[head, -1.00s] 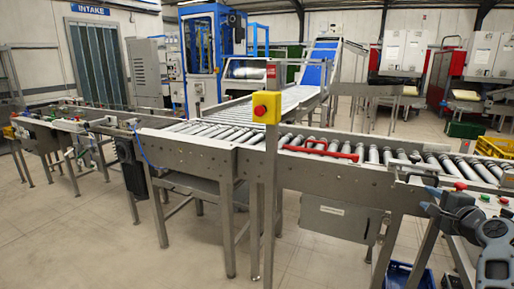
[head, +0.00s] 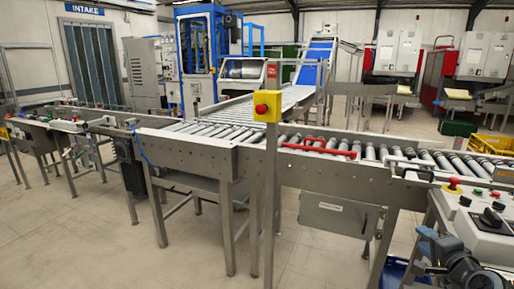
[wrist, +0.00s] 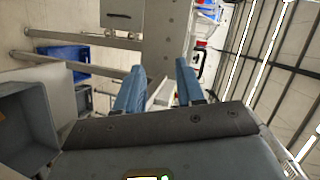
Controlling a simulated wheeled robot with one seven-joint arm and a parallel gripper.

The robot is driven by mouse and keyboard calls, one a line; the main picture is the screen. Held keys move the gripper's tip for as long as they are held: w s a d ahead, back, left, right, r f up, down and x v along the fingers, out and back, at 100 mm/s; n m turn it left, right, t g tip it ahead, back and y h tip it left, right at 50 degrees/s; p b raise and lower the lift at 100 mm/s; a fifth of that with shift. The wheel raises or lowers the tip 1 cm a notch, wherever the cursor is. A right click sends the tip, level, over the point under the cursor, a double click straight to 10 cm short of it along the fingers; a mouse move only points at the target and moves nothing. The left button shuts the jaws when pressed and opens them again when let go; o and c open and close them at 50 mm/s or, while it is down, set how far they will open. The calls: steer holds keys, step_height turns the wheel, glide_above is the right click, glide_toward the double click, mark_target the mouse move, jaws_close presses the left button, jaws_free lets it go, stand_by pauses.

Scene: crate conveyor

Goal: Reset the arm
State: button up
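My gripper (wrist: 160,88) shows in the wrist view with its two blue fingers spread apart and nothing held between them. The wrist view is turned on its side, and beyond the fingers are the grey conveyor frame and the floor. In the head view, part of my arm (head: 462,268) is at the bottom right corner, in front of the conveyor and low beside the control panel. The fingertips cannot be made out clearly in the head view.
The roller conveyor (head: 226,158) runs across the middle, with a red bar (head: 318,150) on it. A yellow emergency-stop box (head: 267,106) stands on a post in front. A control panel (head: 486,221) is close at right. Open floor lies at front left.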

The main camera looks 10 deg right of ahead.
steer(key=s+a+f+n, duration=0.45)
steer(key=s+a, duration=0.25)
steer(key=s, duration=0.4)
steer(key=s+a+f+n, duration=0.45)
steer(key=s+a, duration=0.25)
steer(key=s, duration=0.4)
steer(key=s+a+r+n+y, duration=0.1)
steer(key=s+a+r+n, duration=0.2)
steer(key=s, duration=0.4)
steer(key=s+a+r+n+y, duration=0.1)
steer(key=s+a+r+n, duration=0.2)
steer(key=s+a+r, duration=0.2)
steer(key=s+a+r+n+y, duration=0.2)
steer(key=s+a+r+n, duration=0.1)
steer(key=s+a, duration=0.5)
steer(key=shift+s+a+r, duration=0.2)
steer(key=shift+s+r, duration=0.55)
steer(key=shift+s, duration=0.4)
steer(key=shift+o, duration=0.4)
